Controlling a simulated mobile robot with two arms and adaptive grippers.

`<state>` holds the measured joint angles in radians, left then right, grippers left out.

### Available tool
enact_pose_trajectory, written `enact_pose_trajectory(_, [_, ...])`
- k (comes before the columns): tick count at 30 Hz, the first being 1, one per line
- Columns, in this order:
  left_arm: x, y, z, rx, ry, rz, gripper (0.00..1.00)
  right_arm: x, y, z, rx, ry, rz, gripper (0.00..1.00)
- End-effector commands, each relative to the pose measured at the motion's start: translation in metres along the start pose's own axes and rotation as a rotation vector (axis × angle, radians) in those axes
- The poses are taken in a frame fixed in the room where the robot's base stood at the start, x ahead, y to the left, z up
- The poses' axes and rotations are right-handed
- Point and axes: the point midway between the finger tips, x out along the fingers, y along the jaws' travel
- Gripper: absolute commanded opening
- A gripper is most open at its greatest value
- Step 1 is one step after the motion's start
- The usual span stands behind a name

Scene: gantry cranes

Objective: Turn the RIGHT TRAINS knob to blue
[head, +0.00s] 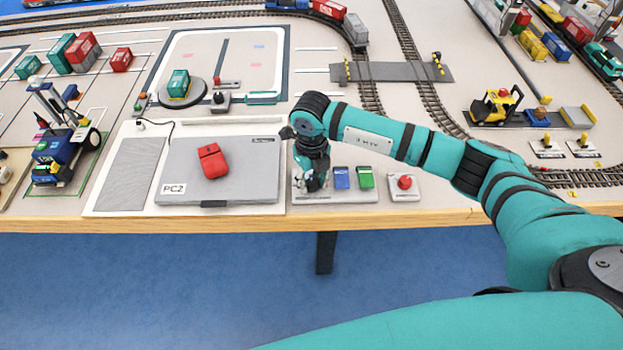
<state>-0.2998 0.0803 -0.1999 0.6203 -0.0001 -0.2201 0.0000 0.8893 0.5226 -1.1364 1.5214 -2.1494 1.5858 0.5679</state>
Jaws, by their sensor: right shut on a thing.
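My right arm reaches in from the right over the table. My right gripper (311,183) points down at the left end of a small grey control panel (335,198) near the front edge. It is shut on the knob there, which the fingers hide almost fully. I cannot read the panel's label or see which way the knob points. A blue block (342,178) and a green block (365,178) stand on the panel just right of the gripper. My left gripper is not in view.
A red push button (404,183) sits right of the panel. A closed grey laptop (235,180) with a red mouse (212,161) lies to the left. Rail tracks (430,90), a yellow forklift (496,104) and two yellow levers (547,143) are farther right.

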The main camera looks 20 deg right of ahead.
Motion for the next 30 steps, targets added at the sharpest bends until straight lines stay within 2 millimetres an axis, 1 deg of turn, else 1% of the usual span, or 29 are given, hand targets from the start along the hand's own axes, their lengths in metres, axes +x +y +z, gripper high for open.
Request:
enact_pose_trajectory(13, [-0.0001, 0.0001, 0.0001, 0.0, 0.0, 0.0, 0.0, -0.0015, -0.0011, 0.0011, 0.011, -0.003, -0.002, 0.0])
enact_pose_trajectory(14, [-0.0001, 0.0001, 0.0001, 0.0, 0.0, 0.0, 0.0, -0.0015, -0.0011, 0.0011, 0.011, -0.003, -0.002, 0.33])
enact_pose_trajectory(19, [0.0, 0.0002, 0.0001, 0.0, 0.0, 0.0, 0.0, -0.001, -0.0008, 0.0008, 0.01, -0.002, -0.001, 0.54])
enact_pose_trajectory(26, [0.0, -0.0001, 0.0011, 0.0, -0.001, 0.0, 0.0, -0.0005, -0.0004, 0.0004, 0.009, -0.001, -0.001, 0.54])
enact_pose_trajectory(30, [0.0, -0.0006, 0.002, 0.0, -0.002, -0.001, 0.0, -0.0076, -0.0004, 0.001, 0.009, -0.004, 0.0, 0.54])
